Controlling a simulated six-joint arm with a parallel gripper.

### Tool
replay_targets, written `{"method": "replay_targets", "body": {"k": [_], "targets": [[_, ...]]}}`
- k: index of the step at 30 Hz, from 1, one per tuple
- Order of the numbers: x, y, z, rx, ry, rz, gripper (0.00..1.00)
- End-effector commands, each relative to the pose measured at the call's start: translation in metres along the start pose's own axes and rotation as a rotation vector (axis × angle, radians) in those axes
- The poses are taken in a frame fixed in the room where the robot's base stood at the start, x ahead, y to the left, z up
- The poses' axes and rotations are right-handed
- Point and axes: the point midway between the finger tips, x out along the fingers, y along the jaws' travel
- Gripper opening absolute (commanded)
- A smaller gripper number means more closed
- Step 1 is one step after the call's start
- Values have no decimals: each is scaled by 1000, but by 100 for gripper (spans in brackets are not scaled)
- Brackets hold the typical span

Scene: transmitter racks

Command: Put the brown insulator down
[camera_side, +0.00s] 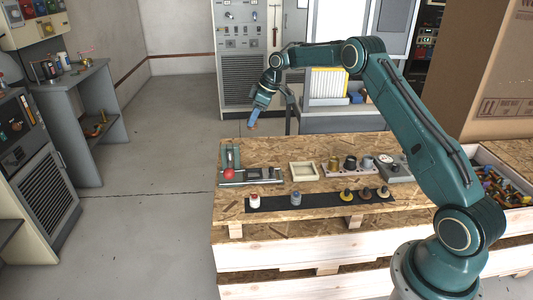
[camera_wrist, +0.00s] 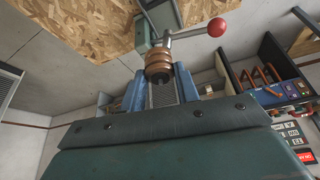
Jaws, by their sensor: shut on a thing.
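My gripper (camera_side: 257,113) hangs over the far-left edge of the wooden work table, high above its surface. In the wrist view the two blue fingers (camera_wrist: 160,88) are shut on the brown insulator (camera_wrist: 158,62), a ribbed copper-brown piece. The insulator shows in the side view only as a small brown spot (camera_side: 251,125) at the fingertips, and its lower part is hidden by the fingers in the wrist view.
The table (camera_side: 270,150) carries a toggle clamp with a red knob (camera_side: 228,174), a cream square tray (camera_side: 303,171), a rack of cylinders (camera_side: 350,168) and a gauge box (camera_side: 393,167). A black strip (camera_side: 322,201) along the front holds several small parts. Bare board shows between them.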

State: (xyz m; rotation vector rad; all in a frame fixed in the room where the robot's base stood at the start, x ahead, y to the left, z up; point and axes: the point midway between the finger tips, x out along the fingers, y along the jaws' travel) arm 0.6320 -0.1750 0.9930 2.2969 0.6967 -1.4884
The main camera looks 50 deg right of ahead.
Motion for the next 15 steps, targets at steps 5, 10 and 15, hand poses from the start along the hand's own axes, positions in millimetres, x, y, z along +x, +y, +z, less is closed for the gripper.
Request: {"method": "replay_targets", "body": {"k": [5, 10, 15], "targets": [[-4, 5, 9, 2, -1, 1, 4], [-14, 17, 37, 5, -3, 3, 4], [-31, 34, 81, 9, -6, 6, 4]]}}
